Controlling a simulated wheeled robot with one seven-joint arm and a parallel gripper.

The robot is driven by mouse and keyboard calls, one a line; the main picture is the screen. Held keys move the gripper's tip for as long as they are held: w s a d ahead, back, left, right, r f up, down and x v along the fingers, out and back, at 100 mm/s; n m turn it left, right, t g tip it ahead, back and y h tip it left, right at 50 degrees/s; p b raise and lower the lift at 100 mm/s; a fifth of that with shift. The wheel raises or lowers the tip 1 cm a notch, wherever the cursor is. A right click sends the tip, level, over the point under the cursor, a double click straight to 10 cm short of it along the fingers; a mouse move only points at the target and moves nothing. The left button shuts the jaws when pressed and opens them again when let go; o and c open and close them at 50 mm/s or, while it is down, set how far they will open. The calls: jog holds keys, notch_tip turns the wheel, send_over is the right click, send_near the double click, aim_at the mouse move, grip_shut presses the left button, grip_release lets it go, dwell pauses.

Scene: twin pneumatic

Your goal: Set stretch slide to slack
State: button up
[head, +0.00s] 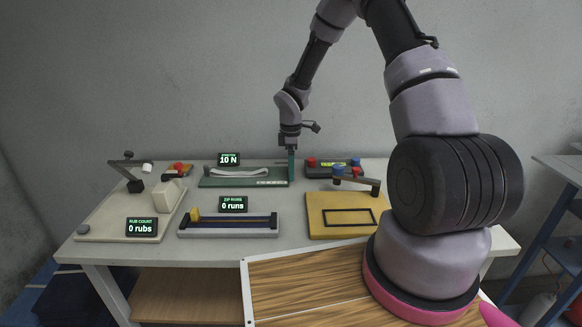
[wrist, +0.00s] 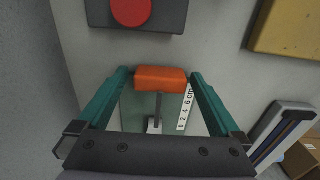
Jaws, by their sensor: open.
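The stretch slide is a green board (head: 225,182) at the back of the table, with a pale band (head: 240,172) along it. A small display (head: 229,159) behind it reads 10 N. In the wrist view an orange block (wrist: 160,78) stands on a grey rod beside a white scale (wrist: 185,107) marked 0 2 4 6 cm. My gripper (head: 291,168) is down at the board's right end. In the wrist view its teal fingers are open, one on either side of the orange block, very close; I cannot tell whether they touch it. The gripper hides the block in the head view.
A dark box with red and blue knobs (head: 332,170) stands right of the board. A yellow board with a lever (head: 322,221) is nearer. A blue-topped slide (head: 228,231) and a cream rubbing station (head: 105,222) stand in front and left.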

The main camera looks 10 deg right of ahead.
aim_at(276, 175)
grip_shut()
jog(key=a, duration=0.2)
jog(key=w+a, duration=0.1)
jog(key=a, duration=0.2)
jog(key=shift+a, duration=0.1)
grip_release()
jog(key=shift+r, duration=0.15)
notch_tip(276, 175, up, 11)
jog(key=shift+f, duration=0.2)
